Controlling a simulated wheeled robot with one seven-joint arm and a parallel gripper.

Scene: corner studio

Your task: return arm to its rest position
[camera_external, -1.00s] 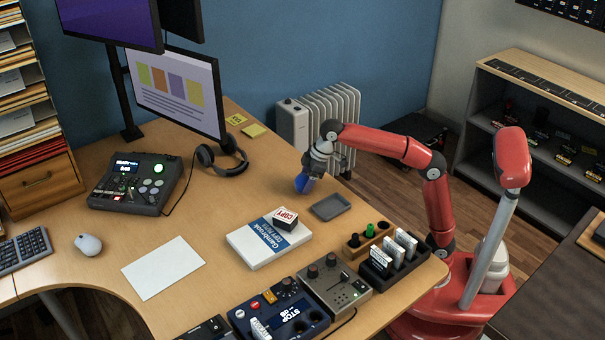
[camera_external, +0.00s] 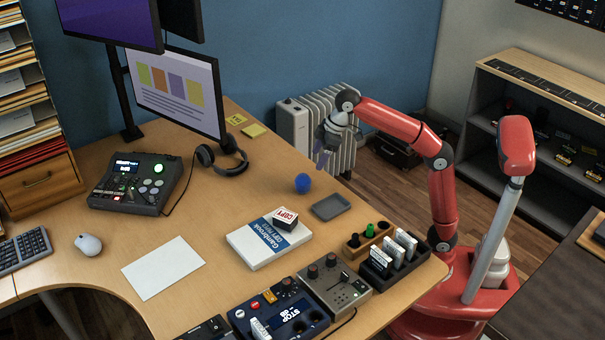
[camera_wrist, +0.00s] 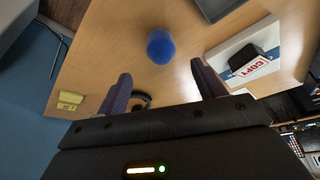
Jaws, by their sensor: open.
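My gripper (camera_external: 323,158) hangs above the right back part of the desk, at the end of my raised red arm. It is open, and nothing is between its fingers. In the wrist view my gripper (camera_wrist: 160,85) shows two dark fingers spread apart. A blue ball (camera_external: 303,183) rests on the desk below and to the left of the gripper. The ball also shows in the wrist view (camera_wrist: 160,47), beyond the fingertips and apart from them.
A grey tray (camera_external: 331,207) lies near the ball. A white book (camera_external: 268,248) carries a COPY stamp block (camera_external: 286,218). Headphones (camera_external: 223,160) and a monitor (camera_external: 180,92) stand to the left. A white radiator (camera_external: 300,125) stands behind the desk.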

